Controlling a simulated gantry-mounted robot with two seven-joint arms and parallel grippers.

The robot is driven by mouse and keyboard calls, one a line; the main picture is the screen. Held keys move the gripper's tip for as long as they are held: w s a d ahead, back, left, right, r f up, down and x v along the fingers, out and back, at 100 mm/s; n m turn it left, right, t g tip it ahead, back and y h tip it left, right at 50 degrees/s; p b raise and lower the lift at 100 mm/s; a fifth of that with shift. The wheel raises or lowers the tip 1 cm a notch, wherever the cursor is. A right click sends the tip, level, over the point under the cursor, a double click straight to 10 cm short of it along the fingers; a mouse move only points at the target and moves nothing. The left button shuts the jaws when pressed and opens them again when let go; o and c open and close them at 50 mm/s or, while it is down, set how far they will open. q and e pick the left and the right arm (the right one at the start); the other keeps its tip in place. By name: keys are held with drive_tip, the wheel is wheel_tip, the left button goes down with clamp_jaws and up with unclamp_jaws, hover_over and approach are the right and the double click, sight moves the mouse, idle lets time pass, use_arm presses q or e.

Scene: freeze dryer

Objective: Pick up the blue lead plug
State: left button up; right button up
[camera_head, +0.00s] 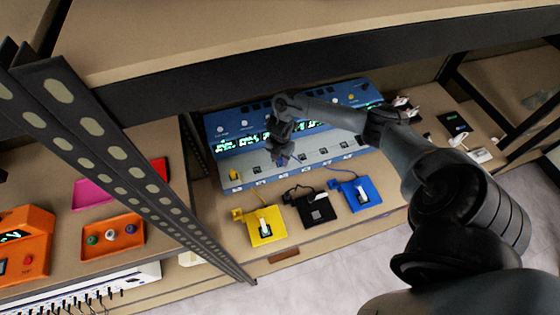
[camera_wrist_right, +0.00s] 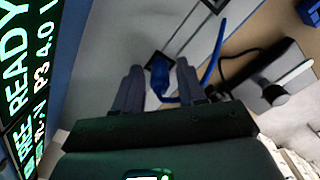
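My right gripper (camera_head: 282,158) reaches down over the sloped front of the blue and grey instrument (camera_head: 232,140). In the right wrist view its two fingers (camera_wrist_right: 158,72) are apart, one on each side of the blue lead plug (camera_wrist_right: 160,80). I see narrow gaps beside the plug, which lies close to a dark square socket on the grey panel. A blue lead (camera_wrist_right: 213,52) runs nearby at the right. In the head view the plug is a small blue spot at the fingertips, mostly hidden. My left gripper is not in view.
A yellow box (camera_head: 254,236), a black box (camera_head: 312,213) and a blue box (camera_head: 370,206) stand in front of the instrument. An orange tray (camera_head: 96,250) lies to the left. A perforated metal post (camera_head: 120,160) and a dark shelf beam (camera_head: 250,65) border the space.

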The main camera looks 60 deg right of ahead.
clamp_jaws()
drive_tip(key=shift+r, duration=0.2)
drive_tip(key=shift+r, duration=0.6)
wheel_tip(320, 180, up, 2)
drive_tip(key=shift+r, duration=0.25)
drive_tip(key=s+d+r+p, duration=0.1)
drive_tip(key=s+d+r, duration=0.3)
drive_tip(key=s+r, duration=0.3)
drive_tip(key=s, duration=0.4)
drive_tip(key=shift+p, duration=0.35)
